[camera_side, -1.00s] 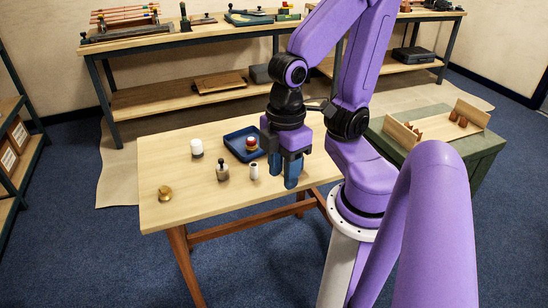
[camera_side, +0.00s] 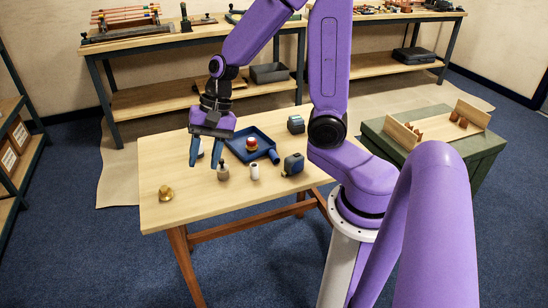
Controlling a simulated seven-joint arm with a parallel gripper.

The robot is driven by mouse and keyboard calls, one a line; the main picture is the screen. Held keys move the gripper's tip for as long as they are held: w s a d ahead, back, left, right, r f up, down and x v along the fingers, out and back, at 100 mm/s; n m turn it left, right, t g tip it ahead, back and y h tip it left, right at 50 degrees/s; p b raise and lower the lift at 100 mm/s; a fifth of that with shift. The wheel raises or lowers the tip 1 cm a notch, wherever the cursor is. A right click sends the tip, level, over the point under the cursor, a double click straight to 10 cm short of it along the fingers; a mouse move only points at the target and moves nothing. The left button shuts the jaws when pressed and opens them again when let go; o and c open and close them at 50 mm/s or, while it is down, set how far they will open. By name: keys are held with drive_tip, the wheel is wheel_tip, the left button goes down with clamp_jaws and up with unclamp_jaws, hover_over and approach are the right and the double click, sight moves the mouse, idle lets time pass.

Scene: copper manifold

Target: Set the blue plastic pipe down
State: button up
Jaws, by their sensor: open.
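My gripper (camera_side: 207,160) is open above the left part of the wooden table, with its two blue fingers spread apart. A white-topped jar (camera_side: 201,150) shows partly hidden behind the gripper, between the fingers. The right finger overlaps a small bottle with a dark top (camera_side: 223,172) in the picture; I cannot tell if they touch. A short blue piece (camera_side: 273,156), which may be the blue plastic pipe, is at the right front corner of the blue tray (camera_side: 237,141). It is apart from my gripper. I cannot tell whether it lies inside the tray or against its rim.
A red-topped piece (camera_side: 251,144) is in the tray. A small white cylinder (camera_side: 255,172), a blue-grey device (camera_side: 293,165) and a dark device (camera_side: 296,124) stand on the table (camera_side: 205,201). A brass piece (camera_side: 166,193) is at the left. The front of the table is clear.

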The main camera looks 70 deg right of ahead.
drive_tip(key=w+d+f+m+t+h, duration=0.1)
drive_tip(key=w+d+f+m+t, duration=0.15)
drive_tip(key=w+d+m, duration=0.6)
drive_tip(key=m+h, duration=0.6)
drive_tip(key=m, duration=2.1)
hover_over(273, 153)
drive_tip(key=s+a, duration=0.5)
wheel_tip(273, 153, down, 6)
drive_tip(key=shift+n+g, duration=0.25)
drive_tip(key=shift+g, duration=0.2)
drive_tip(key=shift+d+x, duration=0.2)
drive_tip(key=shift+x, duration=4.25)
drive_tip(key=shift+d+x, duration=0.2)
drive_tip(key=shift+x, duration=4.25)
drive_tip(key=shift+r, duration=0.1)
clamp_jaws()
